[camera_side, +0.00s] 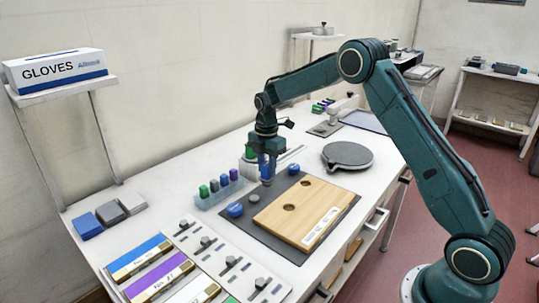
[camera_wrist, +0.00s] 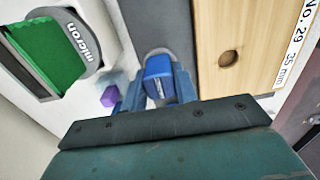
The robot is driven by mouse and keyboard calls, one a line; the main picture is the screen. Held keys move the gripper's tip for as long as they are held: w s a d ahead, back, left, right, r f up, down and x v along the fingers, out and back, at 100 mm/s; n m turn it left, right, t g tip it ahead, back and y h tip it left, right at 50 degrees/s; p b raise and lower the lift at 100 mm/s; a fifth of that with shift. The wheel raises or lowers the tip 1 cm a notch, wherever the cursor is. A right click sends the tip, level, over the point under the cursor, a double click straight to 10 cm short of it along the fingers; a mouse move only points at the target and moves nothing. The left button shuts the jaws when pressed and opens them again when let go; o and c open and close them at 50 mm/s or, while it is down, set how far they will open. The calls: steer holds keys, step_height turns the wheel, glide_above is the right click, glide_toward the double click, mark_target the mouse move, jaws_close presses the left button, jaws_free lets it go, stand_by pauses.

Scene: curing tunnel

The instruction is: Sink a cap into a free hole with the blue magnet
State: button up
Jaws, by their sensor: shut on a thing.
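My gripper (camera_side: 267,178) is shut on the blue magnet (camera_wrist: 159,80), a blue block with a pale label between the fingers in the wrist view. It is over the dark mat (camera_side: 265,228), left of the wooden board (camera_side: 277,225). A small grey cap (camera_side: 254,198) is on the mat near the gripper. Whether anything clings under the magnet is hidden.
Blue round knobs (camera_side: 235,210) (camera_side: 295,168) stand beside the board. A clear rack (camera_side: 212,200) with green, blue and purple cylinders is left of the gripper. A grey round plate (camera_side: 347,156) lies behind. Labelled trays (camera_side: 160,275) fill the front left.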

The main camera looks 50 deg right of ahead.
steer(key=shift+r, duration=1.1)
stand_by(0.6)
steer(key=s+d+r, duration=0.3)
steer(key=s+d, duration=0.5)
steer(key=d, duration=0.1)
steer(key=shift+d+r, duration=0.3)
steer(key=shift+r, duration=0.1)
steer(key=shift+s+f, duration=0.1)
steer(key=shift+f, duration=0.05)
steer(key=shift+f, duration=3.1)
steer(key=shift+f, duration=0.9)
stand_by(0.8)
